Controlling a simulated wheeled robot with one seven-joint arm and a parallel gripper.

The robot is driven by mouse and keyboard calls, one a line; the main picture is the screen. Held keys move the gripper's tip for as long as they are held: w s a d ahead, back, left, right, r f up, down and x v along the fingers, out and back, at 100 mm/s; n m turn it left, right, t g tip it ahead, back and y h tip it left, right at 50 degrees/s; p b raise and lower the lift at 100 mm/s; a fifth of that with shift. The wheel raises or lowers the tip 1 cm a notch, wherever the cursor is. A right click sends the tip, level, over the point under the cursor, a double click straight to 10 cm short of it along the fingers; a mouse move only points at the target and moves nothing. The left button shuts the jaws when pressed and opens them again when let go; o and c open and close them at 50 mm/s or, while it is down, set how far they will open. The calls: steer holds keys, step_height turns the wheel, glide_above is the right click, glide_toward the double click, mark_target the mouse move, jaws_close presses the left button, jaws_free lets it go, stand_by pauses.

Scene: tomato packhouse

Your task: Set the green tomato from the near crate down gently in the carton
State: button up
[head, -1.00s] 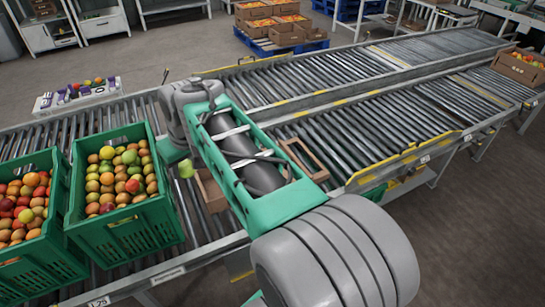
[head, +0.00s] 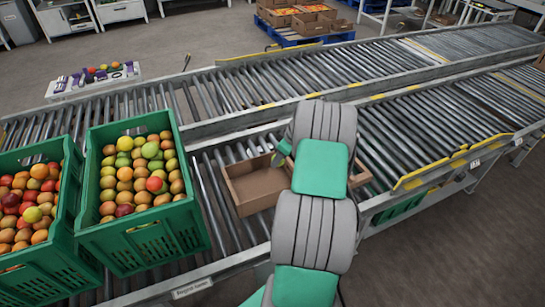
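The carton (head: 232,196) is an open brown cardboard box on the roller conveyor. The left part of its floor that shows is bare; my arm hides the middle and much of the right. My gripper (head: 279,158) is mostly hidden behind my arm, over the carton's back edge; only a small dark and green part shows. I cannot see its fingers or any tomato in it. A green crate (head: 150,245) left of the carton is full of red, orange and green tomatoes. A second green crate (head: 45,275) of tomatoes stands at the far left.
A white tray (head: 110,88) with a few fruits and purple items lies behind the crates. Yellow-edged rails (head: 440,165) border the conveyor on the right. Rollers to the right are clear. Cartons of tomatoes (head: 300,20) stand on a blue pallet behind.

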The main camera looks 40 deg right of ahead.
steer(key=shift+w+a+f, duration=0.1)
steer(key=shift+a+f, duration=0.1)
steer(key=shift+f, duration=0.3)
step_height(320, 180, down, 11)
steer(key=b, duration=0.8)
steer(key=shift+a+f, duration=0.1)
steer(key=shift+a, duration=0.05)
steer(key=shift+f+b, duration=0.55)
steer(key=o, duration=1)
steer(key=shift+c, duration=0.3)
steer(key=shift+c, duration=1.3)
